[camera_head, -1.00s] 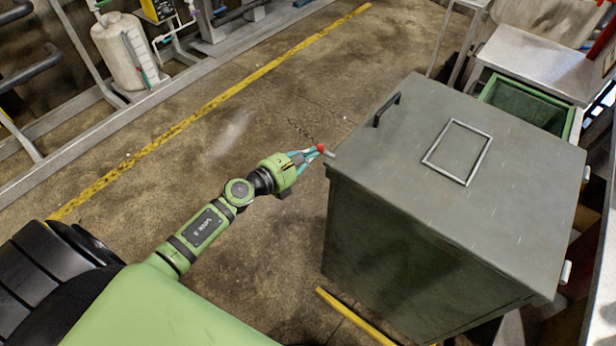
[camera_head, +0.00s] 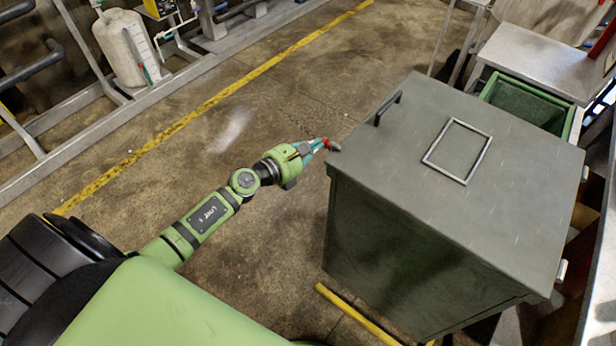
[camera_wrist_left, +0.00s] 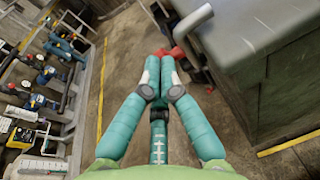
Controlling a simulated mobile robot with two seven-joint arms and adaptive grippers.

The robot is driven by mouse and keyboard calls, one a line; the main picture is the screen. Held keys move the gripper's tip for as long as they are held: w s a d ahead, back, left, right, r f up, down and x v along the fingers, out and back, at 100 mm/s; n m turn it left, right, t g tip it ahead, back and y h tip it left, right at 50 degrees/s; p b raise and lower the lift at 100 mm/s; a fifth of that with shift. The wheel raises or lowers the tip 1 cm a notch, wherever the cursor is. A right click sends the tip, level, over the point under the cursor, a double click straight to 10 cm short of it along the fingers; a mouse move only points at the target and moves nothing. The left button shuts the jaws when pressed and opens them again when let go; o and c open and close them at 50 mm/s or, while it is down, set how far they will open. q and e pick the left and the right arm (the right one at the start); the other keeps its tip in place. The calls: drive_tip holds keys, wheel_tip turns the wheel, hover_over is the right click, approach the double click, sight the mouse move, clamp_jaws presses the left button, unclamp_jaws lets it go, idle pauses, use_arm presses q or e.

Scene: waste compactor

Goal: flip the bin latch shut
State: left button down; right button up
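The grey-green bin (camera_head: 400,240) stands at the right in the head view, its flat lid on top. The small grey latch (camera_head: 335,146) sticks out at the bin's left corner, just beyond my fingertips. It also shows in the left wrist view as a rounded grey bar (camera_wrist_left: 192,18) at the lid corner. My left gripper (camera_head: 322,143) has teal fingers with red at the tips. Its fingers are drawn together beside the latch, and the tips appear to touch it; exact contact is unclear. The gripper looks empty. My right gripper is not seen.
The lid carries a black handle (camera_head: 387,108) and a raised rectangular frame (camera_head: 457,151). A green open container (camera_head: 527,105) stands behind the bin. A yellow floor bar (camera_head: 355,315) lies near its base. Concrete floor left of the bin is clear.

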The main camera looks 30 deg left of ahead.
use_arm(q)
drive_tip(key=shift+w+d+r+p, duration=0.15)
drive_tip(key=shift+w+r+p, duration=0.25)
drive_tip(key=shift+w, duration=0.25)
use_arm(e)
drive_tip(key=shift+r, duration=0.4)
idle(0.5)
